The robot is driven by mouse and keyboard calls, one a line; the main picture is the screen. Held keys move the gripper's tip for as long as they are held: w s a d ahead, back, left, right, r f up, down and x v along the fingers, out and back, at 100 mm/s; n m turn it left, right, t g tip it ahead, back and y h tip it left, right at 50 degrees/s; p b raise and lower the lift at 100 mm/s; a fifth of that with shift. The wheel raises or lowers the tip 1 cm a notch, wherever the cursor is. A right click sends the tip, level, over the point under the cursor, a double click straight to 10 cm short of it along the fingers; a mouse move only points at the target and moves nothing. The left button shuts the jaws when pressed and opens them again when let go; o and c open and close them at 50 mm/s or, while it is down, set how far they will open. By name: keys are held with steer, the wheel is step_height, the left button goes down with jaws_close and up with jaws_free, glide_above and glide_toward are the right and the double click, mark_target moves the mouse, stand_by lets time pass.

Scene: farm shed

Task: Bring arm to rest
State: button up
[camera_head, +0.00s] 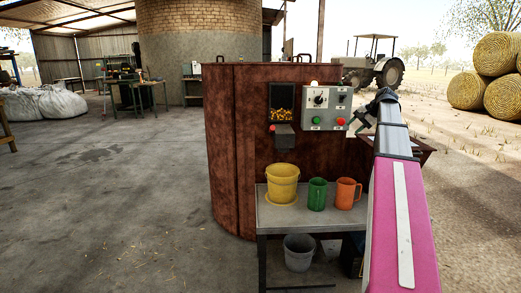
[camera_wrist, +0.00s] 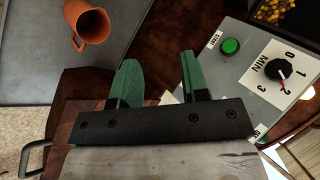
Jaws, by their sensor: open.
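My arm reaches forward on the right side of the head view. My gripper (camera_head: 357,115) is at the right of the grey control box (camera_head: 312,106) on the rusty brown machine (camera_head: 226,160). In the wrist view my gripper (camera_wrist: 161,75) has its two green fingers apart with nothing between them. The control box (camera_wrist: 228,72), with a green button (camera_wrist: 231,46) and a black dial (camera_wrist: 282,73), shows just right of the fingers. I cannot tell the exact gap between them.
A small metal table (camera_head: 275,219) in front holds a yellow bucket (camera_head: 282,187), a green mug (camera_head: 317,195) and an orange mug (camera_head: 347,193). A grey bucket (camera_head: 299,253) stands below. The concrete floor at left is clear. A brown tray (camera_head: 424,150) lies beyond my arm.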

steer(key=s+a+f+n+g+h, duration=0.1)
steer(key=s+a+f, duration=0.3)
steer(key=f, duration=0.5)
steer(key=s+a+f+n+g+h, duration=0.1)
steer(key=s+a+f, duration=0.3)
steer(key=f, duration=0.5)
steer(key=s+a+f+g+h, duration=0.1)
steer(key=s+a+f, duration=0.1)
steer(key=a+f, duration=0.6)
steer(key=s+a+f+n+g+h, duration=0.1)
steer(key=s+a+f+n, duration=0.1)
steer(key=s+f, duration=0.7)
steer(key=s+a+f+n+g+h, duration=0.1)
steer(key=s+a+f, duration=0.3)
steer(key=s+f, duration=0.5)
steer(key=shift+s+a+f+n+h, duration=0.25)
steer(key=shift+f+n+h, duration=0.25)
steer(key=shift+f+n, duration=0.25)
